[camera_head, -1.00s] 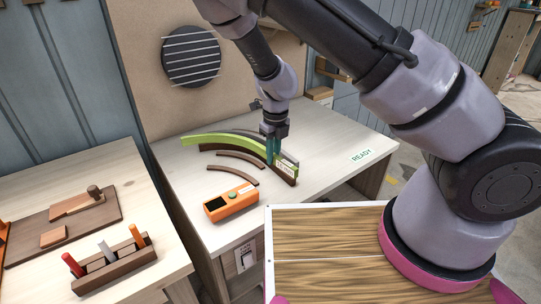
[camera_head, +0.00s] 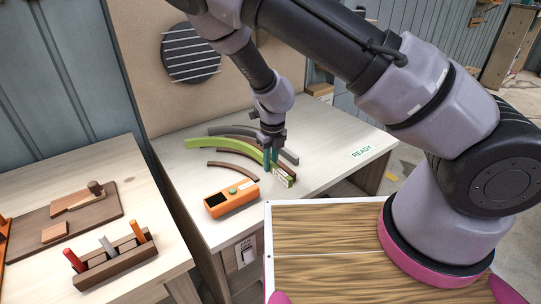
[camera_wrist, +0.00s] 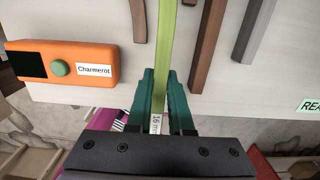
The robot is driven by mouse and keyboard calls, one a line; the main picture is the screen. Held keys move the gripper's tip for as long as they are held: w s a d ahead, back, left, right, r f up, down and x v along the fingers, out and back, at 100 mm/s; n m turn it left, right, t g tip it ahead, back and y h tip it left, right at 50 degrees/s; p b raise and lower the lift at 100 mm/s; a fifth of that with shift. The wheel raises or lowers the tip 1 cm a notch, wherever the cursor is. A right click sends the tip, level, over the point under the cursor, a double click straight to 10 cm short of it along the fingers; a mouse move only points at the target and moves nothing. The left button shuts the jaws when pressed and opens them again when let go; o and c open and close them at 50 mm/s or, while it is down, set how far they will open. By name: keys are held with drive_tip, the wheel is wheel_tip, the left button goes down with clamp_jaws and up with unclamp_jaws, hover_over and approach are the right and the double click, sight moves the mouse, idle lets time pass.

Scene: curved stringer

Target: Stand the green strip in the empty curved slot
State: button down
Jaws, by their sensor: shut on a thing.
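The bright green curved strip (camera_head: 208,147) is upright in my gripper (camera_head: 270,160). In the wrist view my gripper (camera_wrist: 157,85) is shut on the strip's near end, with the green strip (camera_wrist: 166,35) running away from the fingers. There it lies between a short brown strip (camera_wrist: 138,18) on its left and a longer brown strip (camera_wrist: 207,42) on its right, with pale gaps either side. A grey strip (camera_wrist: 254,30) is farther right. I cannot tell whether the green strip's lower edge touches the table. The fingers hide part of its end.
An orange device (camera_head: 232,200) with a green button sits close to the near brown strip (camera_head: 235,167). A labelled brown end (camera_head: 284,176) is beside my fingers. The table is clear on the right around the READY mark (camera_head: 362,153). A peg rack (camera_head: 115,262) stands on the left table.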

sight(270, 183)
drive_tip(key=shift+f, duration=2.8)
drive_tip(key=c, duration=0.7)
unclamp_jaws()
drive_tip(key=shift+c, duration=0.2)
drive_tip(key=r, duration=1)
drive_tip(key=shift+s+d+r, duration=0.2)
drive_tip(key=shift+s+r, duration=0.1)
drive_tip(key=shift+r, duration=0.1)
drive_tip(key=s+d+r+n+y, duration=0.1)
drive_tip(key=d+r+n+y, duration=0.4)
drive_tip(key=r, duration=0.7)
drive_tip(key=d+r+n, duration=0.3)
drive_tip(key=r+n, duration=0.4)
drive_tip(key=r, duration=0.5)
drive_tip(key=s+d+r+n+t+h, duration=0.1)
drive_tip(key=s+d+r+n+t, duration=0.2)
drive_tip(key=s+d+r+n, duration=0.2)
drive_tip(key=s+d+r+n+t+h, duration=0.2)
drive_tip(key=s+d+r+n, duration=0.3)
drive_tip(key=d+r+n, duration=0.3)
drive_tip(key=shift+s+d+r+t, duration=0.25)
drive_tip(key=shift+d+r+t, duration=0.4)
drive_tip(key=shift+r+t, duration=0.2)
